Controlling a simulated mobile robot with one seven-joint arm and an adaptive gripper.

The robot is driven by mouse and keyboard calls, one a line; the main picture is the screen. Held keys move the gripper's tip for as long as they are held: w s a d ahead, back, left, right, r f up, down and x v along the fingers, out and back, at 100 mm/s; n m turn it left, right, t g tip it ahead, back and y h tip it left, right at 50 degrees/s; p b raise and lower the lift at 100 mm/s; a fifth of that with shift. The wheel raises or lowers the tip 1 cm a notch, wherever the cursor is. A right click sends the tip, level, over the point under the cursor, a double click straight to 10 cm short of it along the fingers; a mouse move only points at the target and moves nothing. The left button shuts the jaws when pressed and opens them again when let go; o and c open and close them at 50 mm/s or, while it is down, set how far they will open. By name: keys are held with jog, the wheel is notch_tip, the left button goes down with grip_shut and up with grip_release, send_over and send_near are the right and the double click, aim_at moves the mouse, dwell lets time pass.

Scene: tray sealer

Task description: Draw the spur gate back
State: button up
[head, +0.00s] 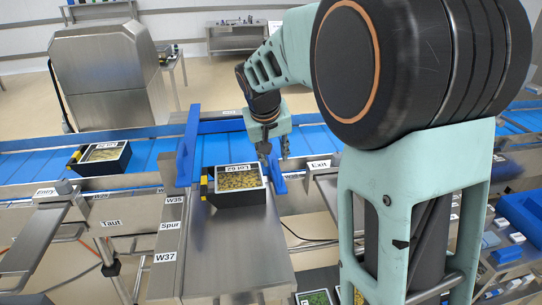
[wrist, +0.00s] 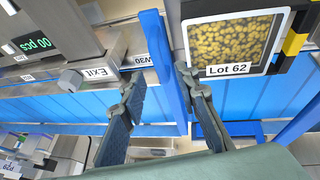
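The blue spur gate (head: 187,150) stands at the mouth of the steel spur (head: 230,250). It shows as a tall bar on the left, a crossbar over the belt and a lower bar (head: 277,178) on the right. In the wrist view a blue bar (wrist: 160,62) runs between the two fingers of my gripper (wrist: 158,78). My gripper (head: 270,152) is open around that bar. The right finger is close to it, and a gap shows on the left; I cannot tell whether either touches. A black tray labelled Lot 62 (head: 238,198) sits on the spur, between the blue bars.
Another filled tray (head: 100,168) stands on the blue belt (head: 35,165) at the left. The Exit post (head: 320,165) is just right of my gripper; its knob (wrist: 70,80) shows in the wrist view. The spur's front half is clear.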

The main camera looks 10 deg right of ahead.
aim_at(276, 166)
jog(key=shift+x, duration=2.05)
jog(key=shift+c, duration=0.7)
grip_shut()
